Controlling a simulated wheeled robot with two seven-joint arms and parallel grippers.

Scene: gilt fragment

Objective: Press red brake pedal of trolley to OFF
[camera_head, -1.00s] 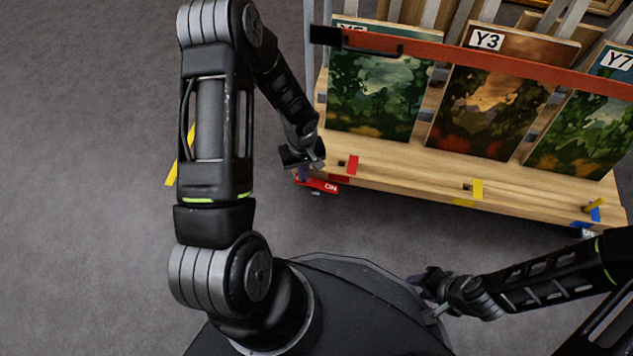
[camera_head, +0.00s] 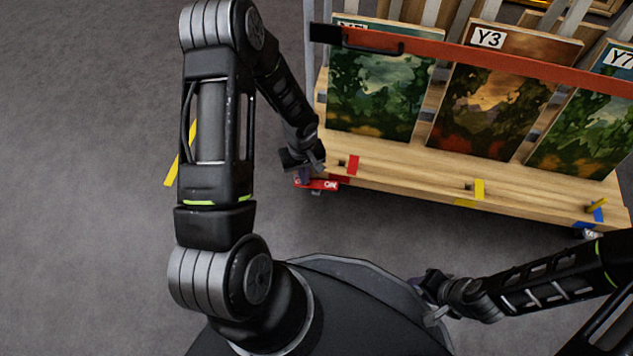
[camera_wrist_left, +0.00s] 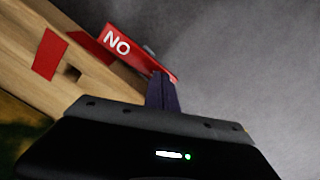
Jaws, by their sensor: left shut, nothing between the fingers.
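The red brake pedal (camera_head: 322,184) sticks out at the near left corner of the trolley (camera_head: 400,177), below its wooden deck. My left gripper (camera_head: 304,175) is over the pedal's outer left end. In the left wrist view its dark fingers (camera_wrist_left: 162,88) are shut, empty, and overlap the pedal's free end; whether they touch is unclear. My right gripper (camera_head: 432,291) is low at the right near my base, small and dark; its jaws cannot be read.
The trolley carries framed paintings (camera_head: 492,105), one labelled Y3, behind a red bar (camera_head: 480,65) with a black handle. Red, yellow and blue tape marks the deck edge. Yellow tape (camera_head: 180,155) lies on the grey floor at left. Floor left and in front of the trolley is clear.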

